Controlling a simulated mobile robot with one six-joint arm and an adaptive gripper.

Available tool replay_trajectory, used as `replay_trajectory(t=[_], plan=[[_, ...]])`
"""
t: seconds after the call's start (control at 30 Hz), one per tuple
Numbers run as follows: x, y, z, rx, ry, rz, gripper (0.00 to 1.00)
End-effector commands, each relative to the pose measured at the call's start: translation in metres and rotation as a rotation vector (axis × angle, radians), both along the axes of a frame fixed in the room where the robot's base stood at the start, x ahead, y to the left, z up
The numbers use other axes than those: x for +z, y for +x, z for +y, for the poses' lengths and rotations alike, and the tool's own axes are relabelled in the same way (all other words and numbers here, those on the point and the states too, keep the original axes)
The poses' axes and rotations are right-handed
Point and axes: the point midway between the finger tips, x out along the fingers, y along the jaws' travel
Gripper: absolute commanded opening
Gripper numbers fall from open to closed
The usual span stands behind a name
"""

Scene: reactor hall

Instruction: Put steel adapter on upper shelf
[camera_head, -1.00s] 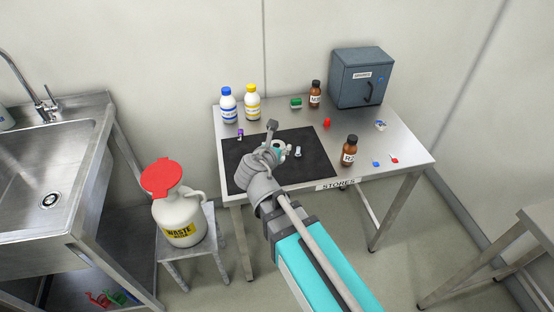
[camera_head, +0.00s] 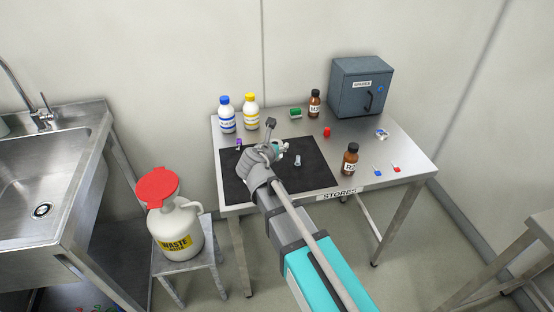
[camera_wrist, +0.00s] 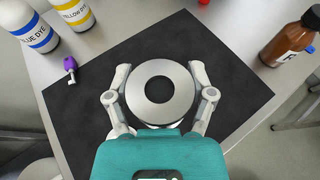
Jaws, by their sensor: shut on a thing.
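The steel adapter (camera_wrist: 183,92) is a flat, pale metal ring with a dark round hole, seen from above in the wrist view. My gripper (camera_wrist: 160,75) is shut on it, one finger on each side of the rim. In the head view my gripper (camera_head: 272,150) is over the black mat (camera_head: 240,182) on the stores table, and hides most of the adapter. Whether the adapter touches the mat is hard to tell. I cannot make out an upper shelf in either view.
A blue dye bottle (camera_head: 227,116), yellow dye bottle (camera_head: 251,112), brown bottles (camera_head: 350,160) and a grey spares cabinet (camera_head: 359,88) stand on the table. A purple-headed key-like piece (camera_wrist: 70,66) lies on the mat. A waste jug (camera_head: 177,230) stands on a stool at left.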

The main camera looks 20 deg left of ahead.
Motion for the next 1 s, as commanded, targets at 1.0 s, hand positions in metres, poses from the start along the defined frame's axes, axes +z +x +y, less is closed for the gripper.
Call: replay_trajectory(t=[1.0], plan=[[-0.052, 0.045, 0.015, -0.002, 0.0, 0.0, 0.12]])
